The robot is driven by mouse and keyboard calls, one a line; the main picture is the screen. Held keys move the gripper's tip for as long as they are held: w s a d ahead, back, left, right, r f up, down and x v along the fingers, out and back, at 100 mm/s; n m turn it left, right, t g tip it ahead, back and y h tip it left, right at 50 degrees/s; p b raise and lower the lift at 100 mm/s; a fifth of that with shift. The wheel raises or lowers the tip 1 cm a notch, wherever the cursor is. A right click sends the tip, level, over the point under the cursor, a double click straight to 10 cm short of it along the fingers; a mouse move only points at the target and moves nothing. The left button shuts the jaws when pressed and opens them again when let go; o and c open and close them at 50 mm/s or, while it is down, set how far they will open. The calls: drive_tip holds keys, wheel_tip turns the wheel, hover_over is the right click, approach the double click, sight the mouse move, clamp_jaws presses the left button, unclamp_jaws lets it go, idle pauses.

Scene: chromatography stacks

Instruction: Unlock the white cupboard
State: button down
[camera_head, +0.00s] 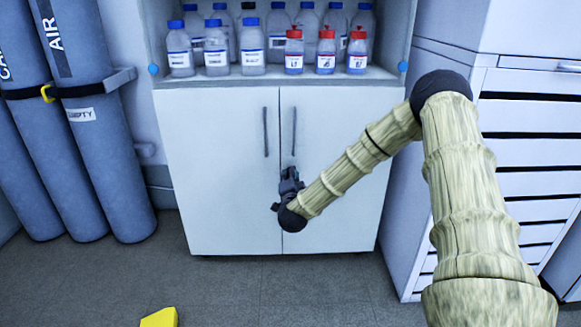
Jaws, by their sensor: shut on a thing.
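The white cupboard (220,175) stands against the wall in the middle of the view. Its two lower doors are shut, and each has a dark vertical handle, the left one (265,132) and the right one (294,131). My gripper (289,174) is at the doors' centre seam, just below the right handle. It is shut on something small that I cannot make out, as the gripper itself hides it. The lock is not visible; it may be behind my gripper. Whether the gripper touches the door I cannot tell.
Several bottles with blue caps (252,44) and red caps (326,52) stand on the open shelf above. Grey gas cylinders (92,130) stand at left. A white drawer unit (530,150) is at right. A yellow object (159,318) lies on the otherwise clear floor.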

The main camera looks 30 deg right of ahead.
drive_tip(key=shift+n+p, duration=6.4)
drive_tip(key=shift+p, duration=0.1)
drive_tip(key=c, duration=1.6)
unclamp_jaws()
drive_tip(key=shift+f, duration=0.1)
drive_tip(key=shift+o, duration=0.2)
drive_tip(key=v, duration=1.2)
